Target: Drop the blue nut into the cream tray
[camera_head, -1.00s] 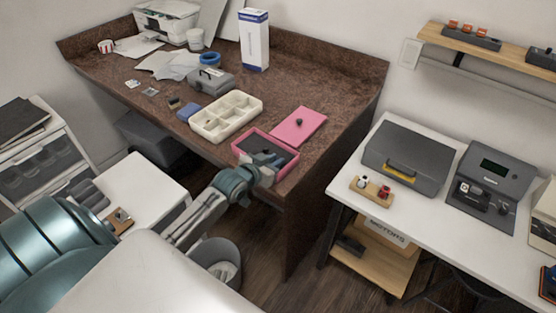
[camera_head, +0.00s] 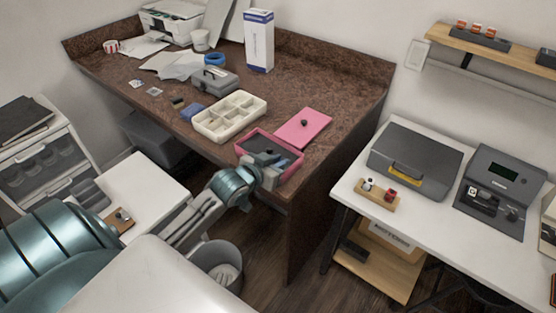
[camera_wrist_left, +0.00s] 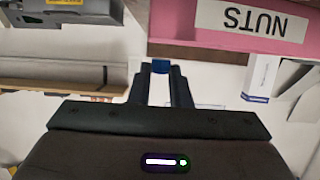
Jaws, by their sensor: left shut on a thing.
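My left gripper (camera_head: 266,162) is at the front edge of the open pink box (camera_head: 291,150) on the brown desk. In the left wrist view the gripper (camera_wrist_left: 161,76) is shut on a small blue nut (camera_wrist_left: 161,66), held at its fingertips. The pink box's wall with its NUTS label also shows in the wrist view (camera_wrist_left: 225,38), upside down. The cream tray (camera_head: 246,126), with several compartments, sits on the desk to the left of the pink box, apart from the gripper. The nut cannot be made out in the head view. My right gripper is not in view.
A pink lid (camera_head: 302,128) with a dark knob lies behind the box. A grey toolbox (camera_head: 215,82), a blue block (camera_head: 192,112) and a blue-and-white carton (camera_head: 259,42) are also on the desk. A waste bin (camera_head: 219,262) stands below its front edge.

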